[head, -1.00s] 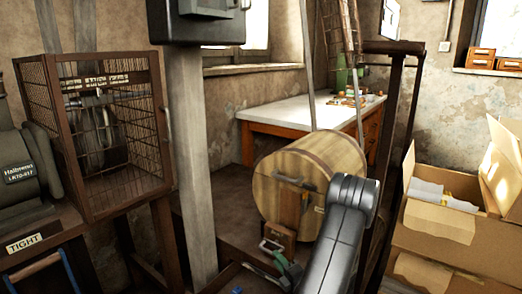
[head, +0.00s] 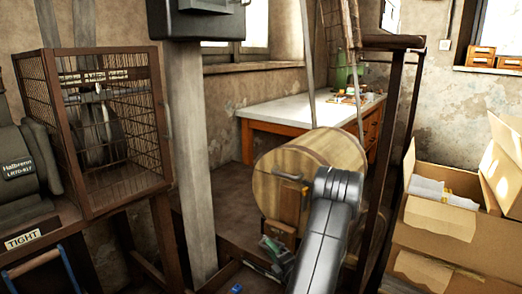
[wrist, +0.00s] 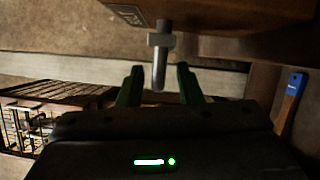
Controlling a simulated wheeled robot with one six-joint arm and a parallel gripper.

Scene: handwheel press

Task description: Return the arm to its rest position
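My arm (head: 335,215) reaches down in front of the wooden drum in the head view. My gripper (wrist: 158,85) has two dark green fingers, which stand apart in the wrist view. A metal rod with a nut-like collar (wrist: 161,42) shows between the fingers in that view. Gaps show on both sides of it, and I cannot tell its depth. In the head view my gripper (head: 275,252) is small and partly hidden, low and left of the arm. No handwheel press can be made out clearly.
The wooden drum (head: 290,180) stands close behind my arm. A dark upright frame (head: 398,120) and open cardboard boxes (head: 440,225) are at right. A wire cage (head: 110,130) and a grey motor (head: 20,170) are at left. A blue-handled brush-like thing (wrist: 292,98) shows in the wrist view.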

